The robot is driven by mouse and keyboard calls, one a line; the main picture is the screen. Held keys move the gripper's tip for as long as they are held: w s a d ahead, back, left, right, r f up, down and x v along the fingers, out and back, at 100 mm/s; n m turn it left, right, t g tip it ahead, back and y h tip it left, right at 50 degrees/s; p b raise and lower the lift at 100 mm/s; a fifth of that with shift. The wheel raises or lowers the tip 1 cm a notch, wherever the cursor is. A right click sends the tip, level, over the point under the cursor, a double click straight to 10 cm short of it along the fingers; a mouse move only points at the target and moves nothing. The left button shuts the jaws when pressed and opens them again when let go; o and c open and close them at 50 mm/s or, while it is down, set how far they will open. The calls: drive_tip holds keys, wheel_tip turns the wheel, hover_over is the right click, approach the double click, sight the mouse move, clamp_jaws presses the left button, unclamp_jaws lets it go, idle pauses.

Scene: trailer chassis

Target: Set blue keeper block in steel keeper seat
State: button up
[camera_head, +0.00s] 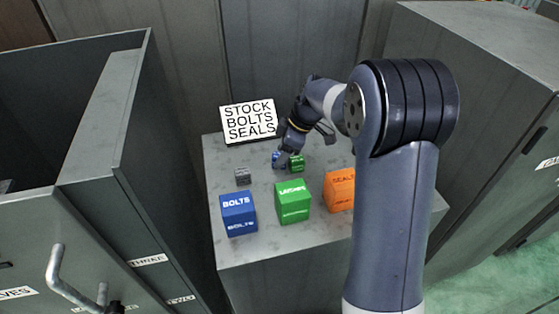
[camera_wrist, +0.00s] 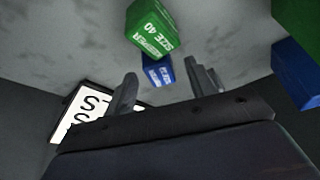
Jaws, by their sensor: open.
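The small blue keeper block (camera_wrist: 158,71) lies on the grey bench top and shows in the wrist view between the two fingers of my gripper (camera_wrist: 161,76). My gripper is open, with a finger on each side of the blue block; I cannot tell whether they touch it. In the head view the blue block (camera_head: 276,156) is partly hidden by my gripper (camera_head: 281,157). A small green block (camera_wrist: 151,27) marked "SIZE 40" stands close beside it, also in the head view (camera_head: 297,163). I cannot make out a steel keeper seat for certain.
A small grey block (camera_head: 243,176) sits left on the bench (camera_head: 285,248). Larger blue (camera_head: 238,214), green (camera_head: 293,202) and orange (camera_head: 340,190) boxes stand along the front. A white sign (camera_head: 250,120) stands at the back. Grey cabinets flank the bench.

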drive_tip(key=shift+a+f, duration=0.1)
drive_tip(key=shift+f, duration=0.15)
drive_tip(key=shift+c, duration=0.4)
drive_tip(key=c, duration=1)
clamp_jaws()
drive_tip(key=shift+r, duration=0.15)
